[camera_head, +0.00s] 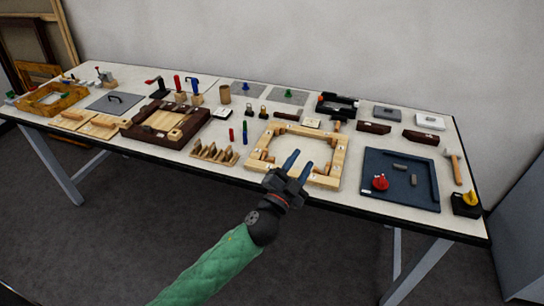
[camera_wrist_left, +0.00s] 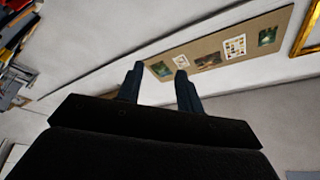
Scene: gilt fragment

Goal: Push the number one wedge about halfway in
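A pale wooden frame (camera_head: 340,161) lies near the front edge of the table, right of centre. It has an open middle, and small wooden blocks and pale labels show around it. The labels are too small to read, so I cannot tell which piece is the number one wedge. My left gripper (camera_head: 302,158) is over the front part of the frame, hiding some of it, with its two fingers apart and nothing between them. The fingers also show apart and empty in the left wrist view (camera_wrist_left: 156,78). Contact with the frame cannot be told. My right gripper is not in view.
A wooden rack (camera_head: 213,154) and a dark brown frame (camera_head: 140,132) lie to the left. A dark blue tray (camera_head: 419,184) with a red-knobbed piece lies to the right, beside a mallet (camera_head: 453,160). A board of pictures (camera_wrist_left: 215,54) hangs on the wall in the wrist view.

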